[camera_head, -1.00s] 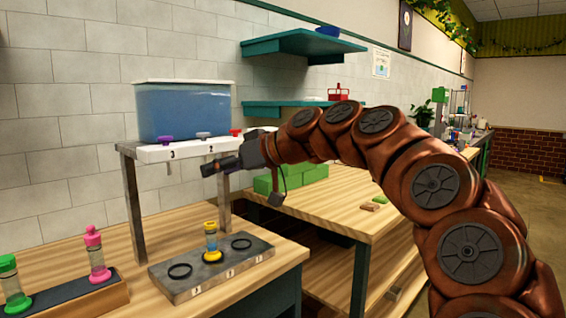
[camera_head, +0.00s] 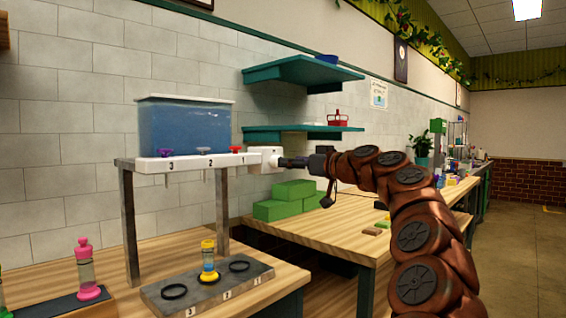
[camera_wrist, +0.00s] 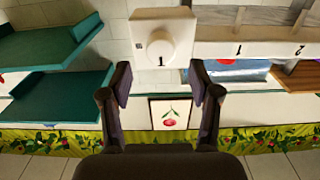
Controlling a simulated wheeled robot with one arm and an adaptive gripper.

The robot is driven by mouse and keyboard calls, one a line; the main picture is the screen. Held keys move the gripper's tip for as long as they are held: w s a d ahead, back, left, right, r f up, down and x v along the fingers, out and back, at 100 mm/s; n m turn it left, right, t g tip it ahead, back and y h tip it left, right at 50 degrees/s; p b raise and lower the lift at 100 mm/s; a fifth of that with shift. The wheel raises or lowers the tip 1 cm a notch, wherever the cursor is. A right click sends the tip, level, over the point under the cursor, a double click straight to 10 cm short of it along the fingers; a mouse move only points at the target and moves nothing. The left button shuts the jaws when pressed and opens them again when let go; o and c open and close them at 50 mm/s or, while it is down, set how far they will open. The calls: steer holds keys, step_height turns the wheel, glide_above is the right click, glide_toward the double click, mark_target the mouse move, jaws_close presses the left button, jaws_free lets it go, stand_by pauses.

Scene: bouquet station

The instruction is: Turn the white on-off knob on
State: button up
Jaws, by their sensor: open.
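The white on-off knob (camera_wrist: 160,49) is round and sits on a white square box, with a dark "1" mark near its lower edge in the wrist view. In the head view the box (camera_head: 268,151) is at the right end of the white dispenser rail, and the knob (camera_head: 275,160) is small on its right side. My gripper (camera_head: 287,162) is just right of the knob and points left at it. In the wrist view my gripper (camera_wrist: 159,76) is open, its two dark fingers apart, with the knob ahead between them. I cannot tell whether they touch it.
The numbered rail (camera_head: 190,163) with coloured taps stands under a blue water tank (camera_head: 186,128). A grey rack (camera_head: 208,290) with a yellow-capped vial is below. Teal shelves (camera_head: 303,73) are behind. Green blocks (camera_head: 280,210) lie on the table below my gripper.

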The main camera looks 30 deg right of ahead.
steer(key=shift+x, duration=1.95)
steer(key=shift+a, duration=0.1)
steer(key=c, duration=1.1)
